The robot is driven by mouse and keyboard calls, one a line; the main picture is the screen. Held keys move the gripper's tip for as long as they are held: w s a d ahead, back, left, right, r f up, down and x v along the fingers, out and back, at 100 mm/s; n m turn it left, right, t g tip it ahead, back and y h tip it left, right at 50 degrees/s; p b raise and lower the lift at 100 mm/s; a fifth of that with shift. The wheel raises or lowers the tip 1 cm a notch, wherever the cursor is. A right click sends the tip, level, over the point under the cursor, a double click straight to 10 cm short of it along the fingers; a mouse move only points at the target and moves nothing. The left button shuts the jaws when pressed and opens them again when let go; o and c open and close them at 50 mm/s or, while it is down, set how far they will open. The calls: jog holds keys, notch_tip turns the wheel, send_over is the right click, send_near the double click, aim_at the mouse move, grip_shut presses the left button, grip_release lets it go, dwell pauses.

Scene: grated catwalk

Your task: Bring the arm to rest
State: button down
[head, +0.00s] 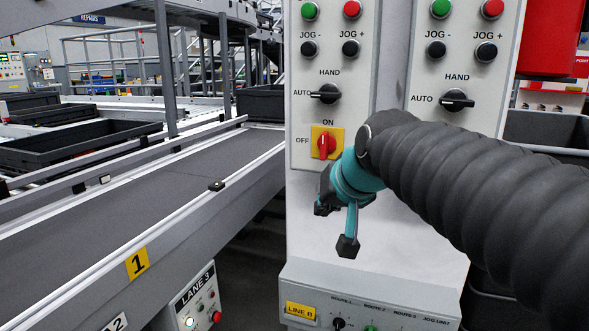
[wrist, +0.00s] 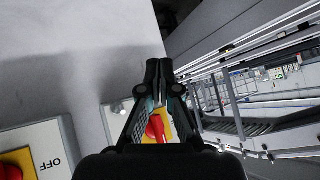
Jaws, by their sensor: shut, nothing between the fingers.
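My gripper (head: 347,246) is shut and empty, in front of the pale control panel (head: 400,235). It is below and slightly right of a red rotary switch (head: 326,144) on a yellow plate, whose handle stands upright toward ON. In the wrist view, my closed fingertips (wrist: 160,70) meet with nothing between them. A red switch (wrist: 155,128) shows partly behind the fingers, and another red switch (wrist: 10,171) with an OFF label is at the lower left. My arm reaches in from the right and hides part of the panel. Contact with the panel cannot be told.
A conveyor (head: 120,232) runs along the left, with a LANE 3 box (head: 196,302) below it. A LINE B box (head: 370,303) juts out under the panel. Selector knobs (head: 326,93) and push buttons sit above. Dark bins (head: 548,130) stand at right.

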jog(key=s+d+f+g+h, duration=0.1)
jog(key=s+d+f, duration=0.4)
jog(key=s+f, duration=0.4)
jog(key=s+d+f+g+h, duration=0.2)
jog(key=s+d+f, duration=0.3)
jog(key=s+f, duration=0.4)
jog(key=shift+s+d+f, duration=0.2)
jog(key=shift+s+f, duration=0.05)
jog(key=shift+s, duration=0.5)
